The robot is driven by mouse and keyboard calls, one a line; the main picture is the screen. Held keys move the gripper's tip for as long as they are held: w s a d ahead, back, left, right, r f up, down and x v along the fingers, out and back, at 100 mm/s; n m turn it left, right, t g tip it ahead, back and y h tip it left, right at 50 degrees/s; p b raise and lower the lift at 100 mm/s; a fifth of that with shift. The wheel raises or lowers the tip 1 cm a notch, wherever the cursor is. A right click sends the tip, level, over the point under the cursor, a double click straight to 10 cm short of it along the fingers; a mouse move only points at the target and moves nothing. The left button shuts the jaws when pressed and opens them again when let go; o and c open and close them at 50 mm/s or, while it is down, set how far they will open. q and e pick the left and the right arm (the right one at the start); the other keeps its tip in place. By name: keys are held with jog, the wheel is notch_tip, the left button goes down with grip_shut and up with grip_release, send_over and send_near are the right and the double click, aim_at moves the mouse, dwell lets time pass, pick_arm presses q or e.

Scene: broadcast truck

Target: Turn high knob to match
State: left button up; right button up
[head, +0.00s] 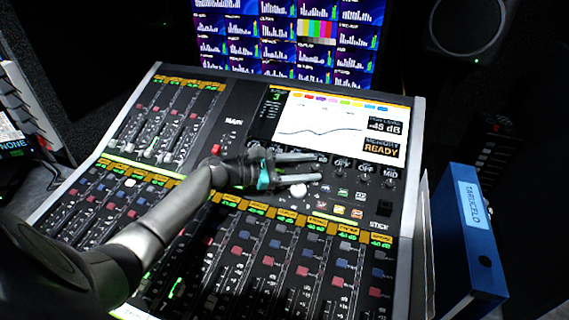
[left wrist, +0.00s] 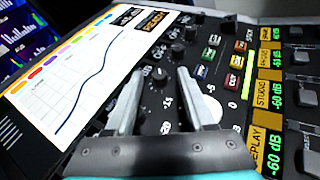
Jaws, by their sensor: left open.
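The mixing console (head: 235,225) fills the middle of the head view. Its screen (head: 310,112) shows a curve that dips, then rises, beside a readout that looks like "-45 dB" and a box reading "READY". My left gripper (head: 318,167) is open just below the screen, fingers pointing right along the knob row. In the left wrist view a dark round knob (left wrist: 162,75) with a numbered scale sits between and just beyond the open fingertips (left wrist: 158,72). I cannot tell whether they touch it. Which knob is labelled high is not readable. More dark knobs (left wrist: 178,48) continue beyond it.
Coloured buttons (head: 340,209) and a white round control (head: 298,191) lie below the knobs. Faders (head: 270,262) cover the lower console. A blue binder (head: 470,240) stands close to the right. Meter monitors (head: 285,40) and a speaker (head: 468,28) are behind.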

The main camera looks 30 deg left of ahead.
pick_arm(q)
jog(key=p+v, duration=0.1)
jog(key=v, duration=1.3)
jog(key=shift+s+a+r+p, duration=0.1)
jog(key=shift+s+a+p, duration=0.15)
jog(key=shift+s+p, duration=0.1)
